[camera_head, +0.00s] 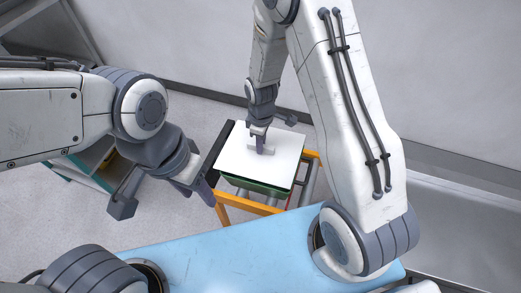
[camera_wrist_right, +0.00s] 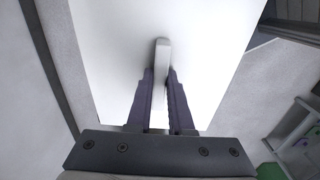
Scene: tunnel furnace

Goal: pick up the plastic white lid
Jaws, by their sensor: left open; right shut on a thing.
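The white plastic lid (camera_head: 233,150) is a flat white rectangle at the middle of the head view. It lies over a green box (camera_head: 255,187) on an orange-framed stand. My right gripper (camera_head: 262,148) reaches down onto the lid and is shut on its raised white handle. In the right wrist view the two dark fingers (camera_wrist_right: 160,95) stand on both sides of the handle (camera_wrist_right: 161,57), with the lid (camera_wrist_right: 110,40) filling the background. My left gripper (camera_head: 165,200) is open and empty, to the left of the lid.
The orange stand (camera_head: 238,204) has metal rollers beneath the box. A light blue surface (camera_head: 220,245) spans the front. A shelf with teal edges (camera_head: 95,165) stands at the left, partly behind my left arm. A grey wall (camera_head: 190,45) is at the back.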

